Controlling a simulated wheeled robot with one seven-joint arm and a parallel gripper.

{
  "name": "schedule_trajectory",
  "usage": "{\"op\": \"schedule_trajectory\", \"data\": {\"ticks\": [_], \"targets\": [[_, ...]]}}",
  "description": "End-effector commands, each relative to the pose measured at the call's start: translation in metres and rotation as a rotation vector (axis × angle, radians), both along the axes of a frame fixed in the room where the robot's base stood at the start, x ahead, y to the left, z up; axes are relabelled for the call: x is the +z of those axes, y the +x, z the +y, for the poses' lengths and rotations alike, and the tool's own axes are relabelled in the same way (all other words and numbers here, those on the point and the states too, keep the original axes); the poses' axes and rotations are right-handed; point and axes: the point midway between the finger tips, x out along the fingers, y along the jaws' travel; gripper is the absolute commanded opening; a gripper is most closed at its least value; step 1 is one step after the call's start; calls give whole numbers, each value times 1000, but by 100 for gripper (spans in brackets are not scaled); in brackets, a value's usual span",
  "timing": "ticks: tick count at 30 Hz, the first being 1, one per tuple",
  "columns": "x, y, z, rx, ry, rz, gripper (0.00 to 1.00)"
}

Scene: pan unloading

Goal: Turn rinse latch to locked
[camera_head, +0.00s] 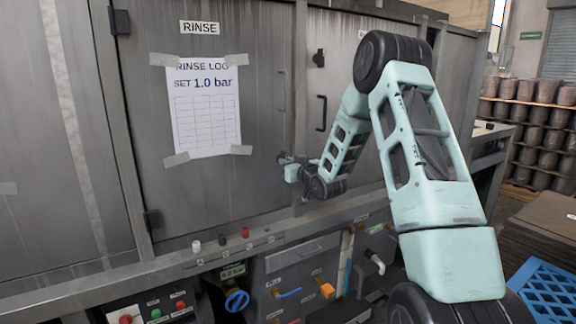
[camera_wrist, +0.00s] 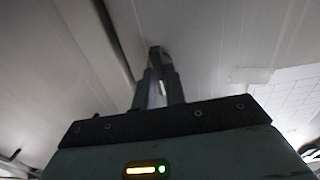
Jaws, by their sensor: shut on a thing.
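The door marked RINSE (camera_head: 262,50) is closed and carries a taped paper log sheet (camera_head: 205,110). My gripper (camera_head: 286,158) is at the right edge of this door, below the grey door handle (camera_head: 282,90). The rinse latch there is small and mostly hidden by my gripper in the head view. In the wrist view my gripper's fingers (camera_wrist: 158,90) are close together, shut on the dark latch (camera_wrist: 155,52) against the grey panel. Whether the latch stands at locked cannot be read.
A neighbouring door has a black handle (camera_head: 321,113). Below is a ledge with small knobs (camera_head: 246,232), a blue valve wheel (camera_head: 237,300) and a push-button box (camera_head: 150,308). A blue crate (camera_head: 548,290) and shelves of pots (camera_head: 530,115) are at the right.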

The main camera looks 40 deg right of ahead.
Motion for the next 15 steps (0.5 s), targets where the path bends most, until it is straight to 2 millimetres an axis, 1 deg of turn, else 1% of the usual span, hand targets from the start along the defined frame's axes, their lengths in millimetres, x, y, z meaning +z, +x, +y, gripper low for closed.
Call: {"op": "schedule_trajectory", "data": {"ticks": [7,8,9,10,15], "targets": [[-1,-1,-1,-1,-1,3,0],[-1,-1,0,-1,-1,3,21],[-1,-1,0,-1,-1,3,32],[-1,-1,0,-1,-1,2,35],[-1,0,0,0,-1,2,35]]}}
